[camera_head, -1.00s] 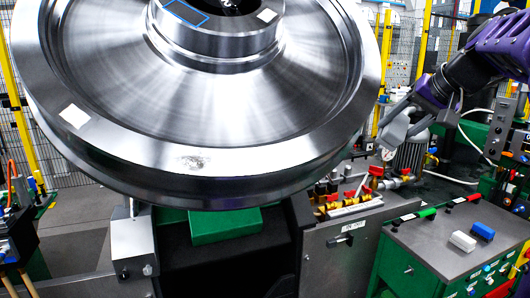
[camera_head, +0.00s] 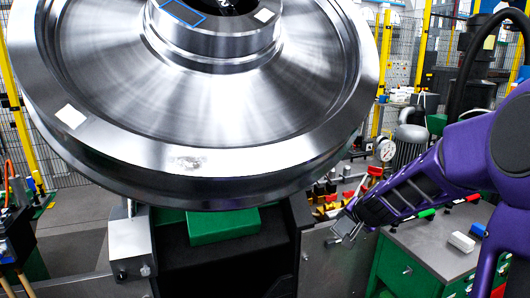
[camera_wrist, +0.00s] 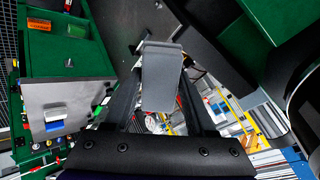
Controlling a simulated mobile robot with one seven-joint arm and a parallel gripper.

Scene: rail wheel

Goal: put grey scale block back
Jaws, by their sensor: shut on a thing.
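My gripper (camera_wrist: 160,105) is shut on the grey scale block (camera_wrist: 162,72), which sits between the two fingers in the wrist view. In the head view my gripper (camera_head: 347,230) hangs low, right of the big wheel and in front of the valve box, left of the green cabinet. The block is hard to make out there against the fingers. The large steel wheel (camera_head: 110,130) fills the left and middle of the head view, with white square patches and a blue-outlined rectangle on it.
A green cabinet (camera_head: 430,248) with a grey top stands at the right. A white block (camera_head: 462,242) and a blue block (camera_head: 478,230) lie on it, partly near my arm. The grey valve box (camera_head: 325,262) stands left of it. A green block (camera_head: 222,226) lies below the wheel.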

